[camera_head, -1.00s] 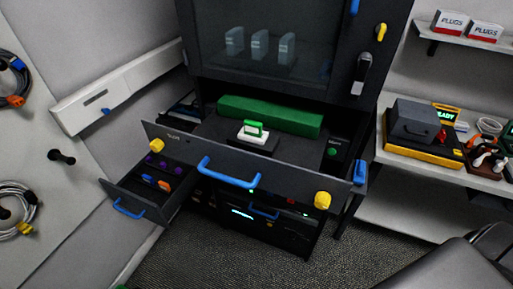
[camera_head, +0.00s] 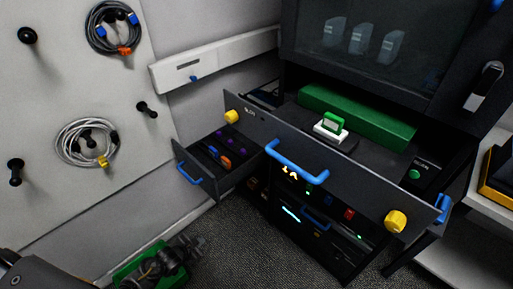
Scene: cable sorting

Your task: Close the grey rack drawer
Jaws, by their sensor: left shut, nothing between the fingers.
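The grey rack drawer (camera_head: 340,178) is pulled out of the dark rack in the middle of the view. Its front has a blue handle (camera_head: 297,165) and a yellow knob near each end. Inside lie a long green block (camera_head: 355,115) and a white piece with a green handle (camera_head: 331,127). My left gripper (camera_head: 193,246) is low at the left, above the floor. It is shut and empty, to the left of the drawer front and apart from it. My right gripper is not in view.
A smaller dark drawer (camera_head: 212,172) with a blue handle also stands open at the left, holding orange, blue and purple pieces. A pegboard (camera_head: 60,190) with coiled cables is at the far left. Carpeted floor (camera_head: 235,245) is free before the rack.

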